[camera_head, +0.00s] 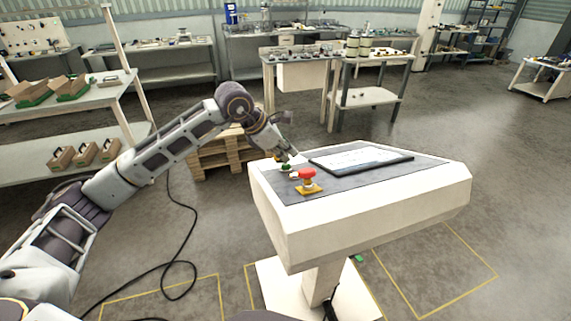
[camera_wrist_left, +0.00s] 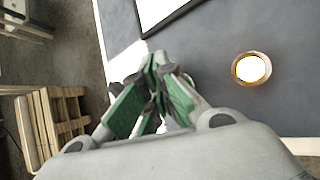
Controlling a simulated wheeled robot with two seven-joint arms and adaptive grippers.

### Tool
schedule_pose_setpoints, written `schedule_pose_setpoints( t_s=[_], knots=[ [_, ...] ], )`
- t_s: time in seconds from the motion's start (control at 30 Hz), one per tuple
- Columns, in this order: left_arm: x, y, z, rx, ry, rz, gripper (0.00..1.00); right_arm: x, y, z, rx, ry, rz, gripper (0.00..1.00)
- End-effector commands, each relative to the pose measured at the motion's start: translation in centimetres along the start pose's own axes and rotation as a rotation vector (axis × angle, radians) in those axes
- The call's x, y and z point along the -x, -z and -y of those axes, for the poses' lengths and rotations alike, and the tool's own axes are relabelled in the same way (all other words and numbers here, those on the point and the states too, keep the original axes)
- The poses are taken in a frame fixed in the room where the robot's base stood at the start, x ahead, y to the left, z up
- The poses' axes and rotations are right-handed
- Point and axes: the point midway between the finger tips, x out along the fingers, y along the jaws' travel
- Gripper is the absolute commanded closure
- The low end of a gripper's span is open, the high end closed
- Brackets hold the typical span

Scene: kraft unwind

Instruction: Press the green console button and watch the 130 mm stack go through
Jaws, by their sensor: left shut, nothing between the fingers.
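The console (camera_head: 350,212) is a white pedestal with a dark sloped top. The green button (camera_head: 286,168) sits at the left of that top, beside a red mushroom button (camera_head: 306,174) on a yellow base. A flat framed screen (camera_head: 362,159) lies to their right. My left gripper (camera_head: 289,155) is shut and empty, pointing down just above the green button; I cannot tell whether it touches. In the left wrist view, its green-padded fingers (camera_wrist_left: 154,104) are together over the console top, and the green button cannot be made out. A lit round button (camera_wrist_left: 250,68) lies to their right.
A wooden pallet (camera_head: 222,158) stands on the floor behind my left arm. A shelf table (camera_head: 100,100) with boxes is at the left. A black cable (camera_head: 192,235) loops on the floor. The floor right of the console is clear.

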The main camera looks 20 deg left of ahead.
Motion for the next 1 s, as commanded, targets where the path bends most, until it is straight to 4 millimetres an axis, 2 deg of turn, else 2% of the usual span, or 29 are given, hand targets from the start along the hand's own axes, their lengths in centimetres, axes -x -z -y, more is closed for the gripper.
schedule_pose_setpoints(
  t_s=[0.73,1.0],
  knots=[
    [0.9,-0.7,-0.6,0.0,-0.002,0.002,1.0,0.5,0.1,-0.1,0.0,0.0,0.0,0.62],
    [2.0,-1.4,-1.4,0.0,-0.002,0.002,1.0,1.3,0.1,-0.1,0.0,0.0,0.0,0.62]
  ],
)
